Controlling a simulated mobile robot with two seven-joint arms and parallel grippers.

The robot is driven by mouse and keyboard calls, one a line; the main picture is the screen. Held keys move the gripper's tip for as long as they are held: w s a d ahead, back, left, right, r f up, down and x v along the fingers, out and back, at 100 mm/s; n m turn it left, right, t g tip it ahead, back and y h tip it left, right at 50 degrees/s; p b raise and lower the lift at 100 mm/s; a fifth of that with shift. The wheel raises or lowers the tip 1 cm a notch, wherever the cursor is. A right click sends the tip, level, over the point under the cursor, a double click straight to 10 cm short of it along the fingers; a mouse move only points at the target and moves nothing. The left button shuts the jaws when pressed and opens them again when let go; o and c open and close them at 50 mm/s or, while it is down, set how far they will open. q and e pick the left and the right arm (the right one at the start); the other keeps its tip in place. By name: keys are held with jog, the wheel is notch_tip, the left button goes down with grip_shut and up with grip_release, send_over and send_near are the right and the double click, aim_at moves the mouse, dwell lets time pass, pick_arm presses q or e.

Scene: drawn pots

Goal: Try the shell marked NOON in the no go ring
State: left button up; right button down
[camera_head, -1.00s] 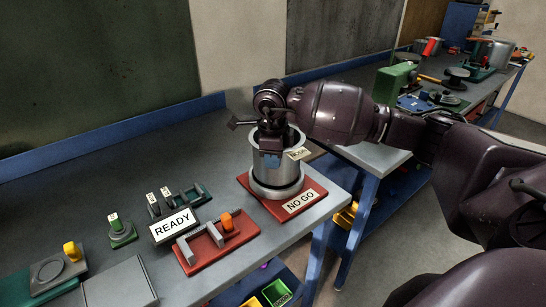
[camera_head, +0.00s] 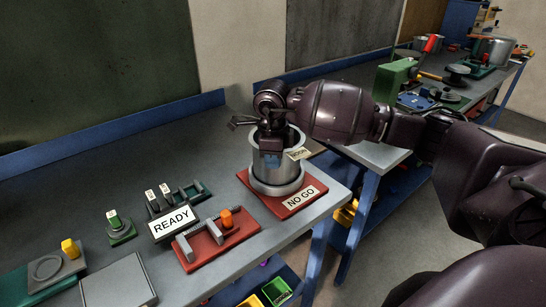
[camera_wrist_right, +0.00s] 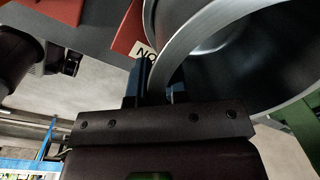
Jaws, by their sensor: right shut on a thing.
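The shell, a silver cylinder (camera_head: 267,168), stands upright over the NO GO ring, its lower end at the ring and its small tag (camera_head: 299,154) facing front. The tag's lettering is too small to read surely. The silver no go ring (camera_head: 276,190) sits on a red board (camera_head: 312,205) labelled NO GO. I cannot tell whether the shell has entered the ring or rests on it. My right gripper (camera_head: 272,157) is shut on the shell's wall near the rim. In the right wrist view, the fingers (camera_wrist_right: 153,82) straddle the curved wall of the shell (camera_wrist_right: 205,38). My left gripper is out of view.
A READY sign (camera_head: 173,222) and a red gauge with an orange knob (camera_head: 226,217) stand left of the ring. Small green stands with tags (camera_head: 121,229) are further left, and a grey plate (camera_head: 119,283) lies in front. The bench's right edge is close to the NO GO board.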

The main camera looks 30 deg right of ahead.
jog(key=shift+f, duration=0.25)
jog(key=c, duration=1.1)
grip_release()
jog(key=shift+o, duration=0.2)
jog(key=r, duration=1)
jog(key=shift+s+a+r, duration=0.25)
jog(key=shift+s+r, duration=0.05)
jog(key=shift+r, duration=0.1)
